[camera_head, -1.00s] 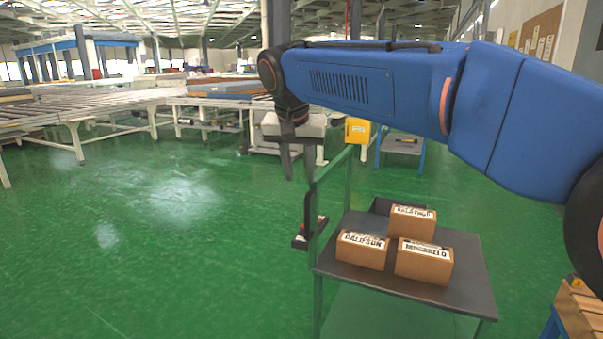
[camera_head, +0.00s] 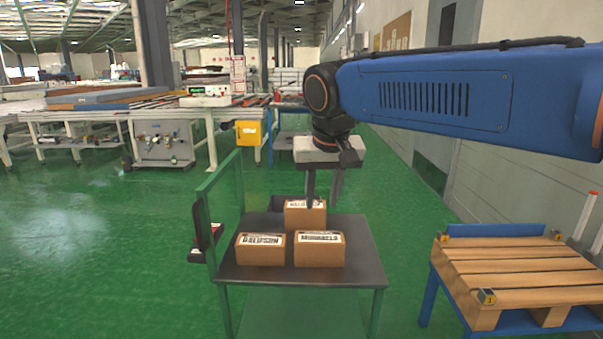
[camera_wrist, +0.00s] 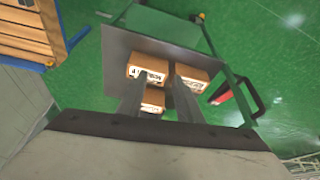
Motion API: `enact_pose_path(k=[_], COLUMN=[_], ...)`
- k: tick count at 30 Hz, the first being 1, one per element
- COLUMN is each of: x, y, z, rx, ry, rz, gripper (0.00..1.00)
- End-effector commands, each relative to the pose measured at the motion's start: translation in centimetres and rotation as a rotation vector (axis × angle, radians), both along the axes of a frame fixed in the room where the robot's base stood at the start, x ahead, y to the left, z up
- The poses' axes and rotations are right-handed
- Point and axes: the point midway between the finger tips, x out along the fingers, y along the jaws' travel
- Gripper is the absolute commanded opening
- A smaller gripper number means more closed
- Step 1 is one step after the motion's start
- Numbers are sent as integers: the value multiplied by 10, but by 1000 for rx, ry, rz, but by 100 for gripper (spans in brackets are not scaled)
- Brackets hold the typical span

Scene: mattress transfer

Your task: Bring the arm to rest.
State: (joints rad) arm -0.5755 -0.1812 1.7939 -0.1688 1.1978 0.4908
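My blue arm (camera_head: 440,95) reaches in from the right in the head view. My gripper (camera_head: 323,202) hangs from its end, pointing down, above the back part of a dark-topped cart (camera_head: 357,270). Its two fingers are apart with nothing held between them; the wrist view also shows the gripper (camera_wrist: 152,100) with a gap between its fingers. Beneath it are cardboard boxes: a left box (camera_head: 260,250), a right box (camera_head: 319,251) and a back box (camera_head: 304,217). In the head view, the fingers overlap the back box; contact cannot be told.
The cart has a green rail (camera_head: 213,215) on its left. A wooden pallet (camera_head: 530,270) on a blue stand is at the right, near a wall. A conveyor line and workbench (camera_head: 165,145) with a yellow box (camera_head: 248,132) stand behind. Green floor is open at left.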

Motion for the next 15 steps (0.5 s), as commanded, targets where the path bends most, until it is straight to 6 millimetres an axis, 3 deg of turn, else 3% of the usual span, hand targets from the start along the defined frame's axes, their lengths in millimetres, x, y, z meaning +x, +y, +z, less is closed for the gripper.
enact_pose_path(k=[1,6,15], x=[-9,-42,-114], y=[-24,-86,-173], z=[-5,-29,-86], rx=[2,4,5], ry=[-2,-4,-14], rz=[-12,-28,-62], gripper=[32,32,32])
